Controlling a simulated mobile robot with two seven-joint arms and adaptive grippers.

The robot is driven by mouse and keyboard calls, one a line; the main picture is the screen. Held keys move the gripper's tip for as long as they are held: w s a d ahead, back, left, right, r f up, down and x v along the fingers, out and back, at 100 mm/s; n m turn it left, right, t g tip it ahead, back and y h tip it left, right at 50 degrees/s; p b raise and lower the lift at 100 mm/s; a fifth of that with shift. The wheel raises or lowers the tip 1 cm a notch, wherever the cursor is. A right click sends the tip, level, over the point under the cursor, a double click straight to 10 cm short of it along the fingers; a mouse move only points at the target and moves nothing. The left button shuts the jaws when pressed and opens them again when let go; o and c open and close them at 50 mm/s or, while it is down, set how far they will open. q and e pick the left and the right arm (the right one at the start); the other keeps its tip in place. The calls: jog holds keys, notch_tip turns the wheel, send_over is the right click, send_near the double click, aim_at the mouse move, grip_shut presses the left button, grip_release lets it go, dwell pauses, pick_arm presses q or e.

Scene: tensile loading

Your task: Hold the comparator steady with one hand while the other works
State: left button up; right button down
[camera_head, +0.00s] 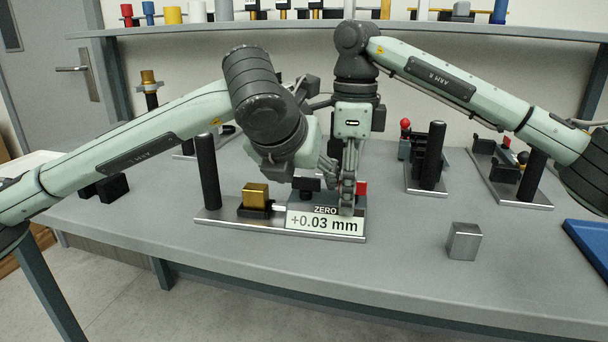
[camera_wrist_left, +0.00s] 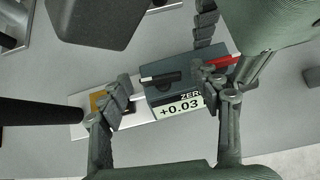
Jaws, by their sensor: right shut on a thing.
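The comparator (camera_head: 325,225) stands on a bright base plate at the middle of the bench. Its display reads ZERO and +0.03 mm; it also shows in the left wrist view (camera_wrist_left: 178,104). A brass block (camera_head: 255,195) sits in a dark holder at its left. A red part (camera_head: 361,188) is at its right end. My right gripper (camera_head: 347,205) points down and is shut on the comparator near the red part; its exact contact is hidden. My left gripper (camera_wrist_left: 168,98) is open above the comparator, its fingers apart, one toward the brass block and one toward the red part.
A black post (camera_head: 208,170) rises at the plate's left end. A loose metal block (camera_head: 463,241) lies to the right. Other fixtures (camera_head: 425,165) stand behind at right, and a blue tray (camera_head: 590,248) is at the right edge. The front bench strip is clear.

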pick_arm(q)
jog(key=c, duration=1.1)
pick_arm(e)
jog(key=shift+f, duration=0.2)
pick_arm(q)
jog(key=shift+a, duration=0.1)
jog(key=m+g+h, duration=0.1)
jog(key=m+h, duration=0.1)
jog(key=shift+a+f+m, duration=0.1)
jog(key=shift+m, duration=0.3)
jog(key=m+g+h, duration=0.1)
jog(key=m, duration=0.1)
jog(key=shift+w+m+h, duration=0.15)
jog(key=shift+m+h, duration=0.15)
jog(key=m+g+h, duration=0.1)
jog(key=m+g, duration=0.1)
jog(key=m+g+h, duration=0.1)
jog(key=m, duration=0.2)
jog(key=shift+w+a+g, duration=0.1)
jog(key=shift+w+g, duration=0.05)
jog(key=shift+g, duration=0.25)
jog(key=shift+m, duration=0.3)
